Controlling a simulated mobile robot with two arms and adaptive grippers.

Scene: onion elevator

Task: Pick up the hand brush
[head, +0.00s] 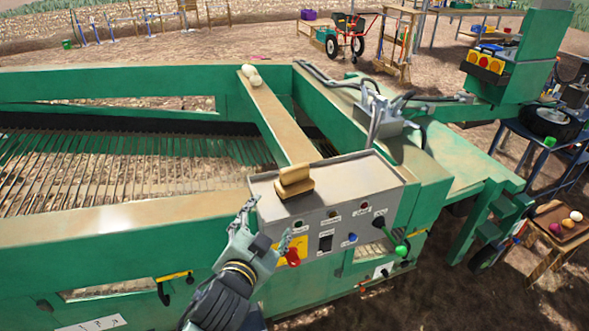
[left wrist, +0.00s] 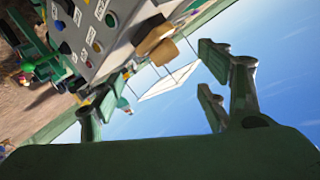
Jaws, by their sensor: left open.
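The hand brush (head: 294,181), a small tan and brown block, lies on top of the grey control box (head: 350,185) near its left end. It also shows in the left wrist view (left wrist: 155,42), at the upper middle beyond the fingers. My left gripper (head: 268,224) is open and empty in front of the control box's front panel, lower and to the left of the brush, apart from it. My right gripper is not in view.
The control panel has a red knob (head: 292,257), several buttons and a green-knobbed lever (head: 401,250) close to my left gripper. Green machine beams surround the box. A pale onion-like item (head: 254,79) lies on the beam behind. Cables and a grey junction box (head: 385,116) stand behind right.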

